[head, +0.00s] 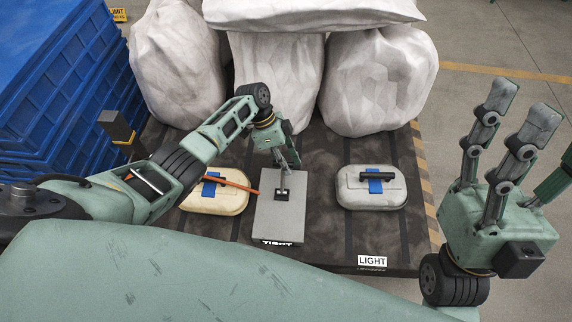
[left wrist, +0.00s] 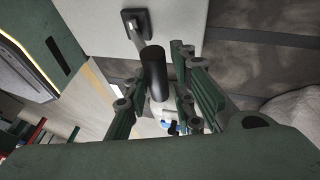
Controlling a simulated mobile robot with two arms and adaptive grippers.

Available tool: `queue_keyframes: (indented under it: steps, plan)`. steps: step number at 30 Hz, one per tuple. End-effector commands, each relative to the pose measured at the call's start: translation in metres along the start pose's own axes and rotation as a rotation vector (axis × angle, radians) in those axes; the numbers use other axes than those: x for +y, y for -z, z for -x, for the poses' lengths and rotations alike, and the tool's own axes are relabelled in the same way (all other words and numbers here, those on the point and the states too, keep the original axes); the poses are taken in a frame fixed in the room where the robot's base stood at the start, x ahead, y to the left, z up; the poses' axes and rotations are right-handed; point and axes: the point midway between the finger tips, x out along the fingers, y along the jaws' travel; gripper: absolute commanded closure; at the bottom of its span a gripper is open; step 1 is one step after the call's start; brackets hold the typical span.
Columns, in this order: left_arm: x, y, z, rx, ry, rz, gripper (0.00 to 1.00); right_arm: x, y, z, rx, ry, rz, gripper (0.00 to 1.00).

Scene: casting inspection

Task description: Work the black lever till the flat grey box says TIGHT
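The flat grey box (head: 262,212) lies on the dark platform in the middle of the head view. The label on its front edge (head: 278,243) reads TIGHT. The black lever's base (head: 282,194) is on the box top. In the left wrist view the lever's black handle (left wrist: 154,75) stands on a metal stem, between my left fingers. My left gripper (head: 287,155) is over the box; in the wrist view its fingers (left wrist: 155,100) stand apart, with a gap visible beside the handle. My right gripper (head: 525,150) is open and empty at the right, away from the box.
A cream case (head: 228,201) with a blue patch is left of the box, an orange rod (head: 235,185) across it. A grey case (head: 386,194) is on the right. A LIGHT sign (head: 372,261) is at the front edge. White sacks (head: 280,75) and blue crates (head: 60,100) stand behind.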

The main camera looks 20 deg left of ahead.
Motion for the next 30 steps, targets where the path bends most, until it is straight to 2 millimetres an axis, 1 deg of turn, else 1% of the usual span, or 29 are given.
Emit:
queue_keyframes:
  steps: [1, 4, 12, 16, 20, 27, 30]
  plan:
    - [0.001, -0.001, -0.001, -0.001, -0.004, 0.002, 0.7, 0.0, 0.0, 0.0, 0.0, 0.0, 0.0, 0.43]
    - [0.002, -0.001, -0.002, -0.002, -0.006, 0.003, 0.61, 0.0, 0.0, 0.0, 0.0, 0.0, 0.0, 0.43]
    - [0.003, -0.001, -0.003, -0.003, -0.01, 0.004, 0.61, 0.0, -0.001, 0.0, -0.003, -0.001, 0.0, 0.43]
    - [0.002, -0.002, 0.004, -0.002, -0.009, 0.005, 0.61, 0.0, -0.001, 0.0, -0.004, -0.001, -0.001, 0.43]
    - [0.002, -0.002, 0.025, -0.002, -0.006, 0.002, 0.61, 0.0, -0.001, 0.0, -0.003, -0.001, -0.001, 0.43]
    - [0.001, -0.001, 0.077, -0.002, -0.005, 0.003, 0.61, 0.0, -0.001, 0.0, -0.002, -0.001, 0.0, 0.43]
    - [0.001, -0.002, 0.094, -0.003, -0.006, 0.004, 0.61, 0.0, -0.001, 0.0, -0.002, 0.0, 0.0, 0.43]
